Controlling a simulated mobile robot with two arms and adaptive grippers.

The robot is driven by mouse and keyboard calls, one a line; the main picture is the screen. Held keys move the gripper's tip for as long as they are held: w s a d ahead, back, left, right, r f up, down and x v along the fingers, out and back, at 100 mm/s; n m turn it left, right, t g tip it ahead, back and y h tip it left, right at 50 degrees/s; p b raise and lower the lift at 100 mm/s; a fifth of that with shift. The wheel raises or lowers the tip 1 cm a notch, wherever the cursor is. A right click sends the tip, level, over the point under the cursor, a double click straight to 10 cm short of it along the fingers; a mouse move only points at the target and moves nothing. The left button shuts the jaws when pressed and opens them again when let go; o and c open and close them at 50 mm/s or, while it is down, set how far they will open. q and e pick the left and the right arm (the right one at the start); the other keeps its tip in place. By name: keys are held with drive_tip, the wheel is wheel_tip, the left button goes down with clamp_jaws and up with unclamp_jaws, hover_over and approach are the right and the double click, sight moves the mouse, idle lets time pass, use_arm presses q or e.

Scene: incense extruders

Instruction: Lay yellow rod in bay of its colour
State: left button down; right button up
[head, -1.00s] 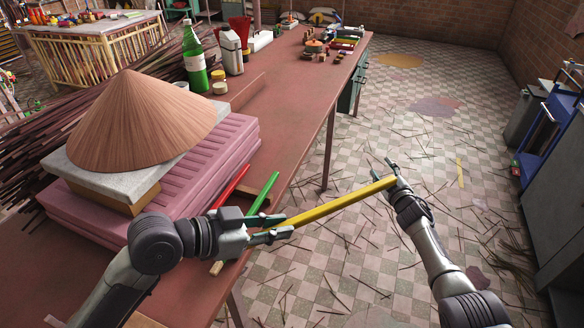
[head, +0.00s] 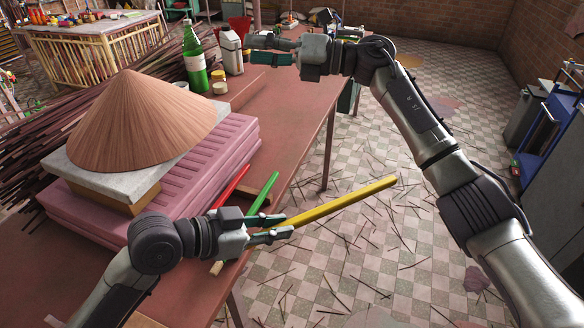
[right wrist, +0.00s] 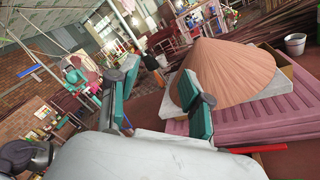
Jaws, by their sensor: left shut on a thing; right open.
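The yellow rod (head: 345,203) is in my left gripper (head: 275,228), which is shut on its near end. The rod sticks out past the table edge, over the floor, slanting up to the right in the head view. My right gripper (head: 262,48) is open and empty over the far part of the table; its fingers also show in the right wrist view (right wrist: 160,92). A red rod (head: 232,184) and a green rod (head: 264,192) lie near the table edge beside the pink ridged stack. I cannot make out a yellow bay; my right arm covers part of the far table end.
A brown cone (head: 135,120) stands on a grey slab atop the pink stack (head: 215,150). A green bottle (head: 195,62) and small jars stand behind it. The table (head: 285,125) is bare along its middle. Thin sticks litter the tiled floor (head: 350,255).

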drive_tip(key=s+a+f+n+g+h, duration=0.2)
drive_tip(key=s+a+n+g+h, duration=0.2)
drive_tip(key=s+a+n, duration=0.4)
use_arm(q)
drive_tip(key=shift+a, duration=0.1)
use_arm(e)
drive_tip(key=n+t+h, duration=0.3)
drive_tip(key=n+h, duration=0.6)
drive_tip(key=h, duration=0.9)
approach(315, 209)
drive_tip(key=x, duration=0.9)
